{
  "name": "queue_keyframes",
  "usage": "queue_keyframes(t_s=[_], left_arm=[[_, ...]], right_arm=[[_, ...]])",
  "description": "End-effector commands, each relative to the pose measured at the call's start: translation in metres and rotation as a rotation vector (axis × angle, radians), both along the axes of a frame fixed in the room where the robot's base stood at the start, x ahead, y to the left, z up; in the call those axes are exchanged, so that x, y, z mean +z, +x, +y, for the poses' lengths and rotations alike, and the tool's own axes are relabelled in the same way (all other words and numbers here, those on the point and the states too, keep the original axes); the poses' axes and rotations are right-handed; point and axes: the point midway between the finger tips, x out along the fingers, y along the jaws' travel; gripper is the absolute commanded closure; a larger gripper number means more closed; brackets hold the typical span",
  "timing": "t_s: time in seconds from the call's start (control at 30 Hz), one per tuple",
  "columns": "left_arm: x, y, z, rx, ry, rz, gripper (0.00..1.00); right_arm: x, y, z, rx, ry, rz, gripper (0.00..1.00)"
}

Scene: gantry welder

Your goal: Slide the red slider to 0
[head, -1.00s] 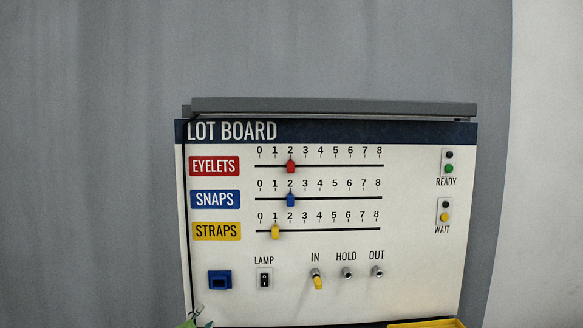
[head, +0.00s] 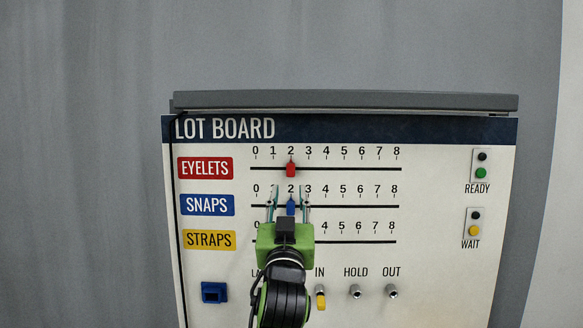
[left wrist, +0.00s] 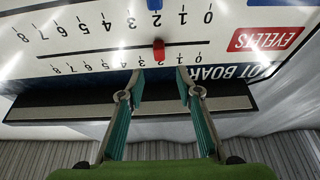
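The red slider (head: 291,169) stands at 2 on the EYELETS scale, the top row of the lot board (head: 440,240). In the upside-down left wrist view the red slider (left wrist: 158,50) also sits by the 2. My left gripper (head: 290,190) is open and empty, pointing at the board. Its fingertips appear just below the red slider in the head view, on either side of the blue slider (head: 291,206). In the left wrist view the fingertips (left wrist: 160,68) lie either side of the red slider's line, just short of it. I cannot tell any contact.
The blue slider is at 2 on the SNAPS row. My gripper hides the STRAPS slider. Below are a blue socket (head: 214,292), a yellow-tipped lever (head: 320,298) at IN, and jacks at HOLD and OUT. READY and WAIT lights are at right. A grey ledge (head: 345,101) tops the board.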

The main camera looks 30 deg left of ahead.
Motion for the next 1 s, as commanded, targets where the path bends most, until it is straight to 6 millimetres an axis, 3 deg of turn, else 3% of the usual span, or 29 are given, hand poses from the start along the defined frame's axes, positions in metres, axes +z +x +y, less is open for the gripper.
queue_keyframes(t_s=[0.03,0.4,0.6,0.9,1.0], left_arm=[[0.011,0.010,0.007,0.002,0.002,0.001,0.68],[0.035,0.065,0.040,0.000,0.000,0.001,0.68],[0.038,0.077,0.047,-0.001,0.001,0.002,0.68],[0.038,0.078,0.048,-0.001,0.000,0.000,0.68],[0.038,0.078,0.048,-0.001,0.001,0.001,0.94]], right_arm=[[0.012,0.001,-0.001,0.000,-0.001,-0.002,0.60],[0.045,0.019,-0.001,0.000,0.000,-0.029,0.60],[0.050,0.019,-0.001,0.000,0.000,-0.029,0.60],[0.049,0.015,0.000,0.000,0.001,-0.023,0.60],[0.049,0.014,0.001,-0.001,0.002,-0.021,0.60]])
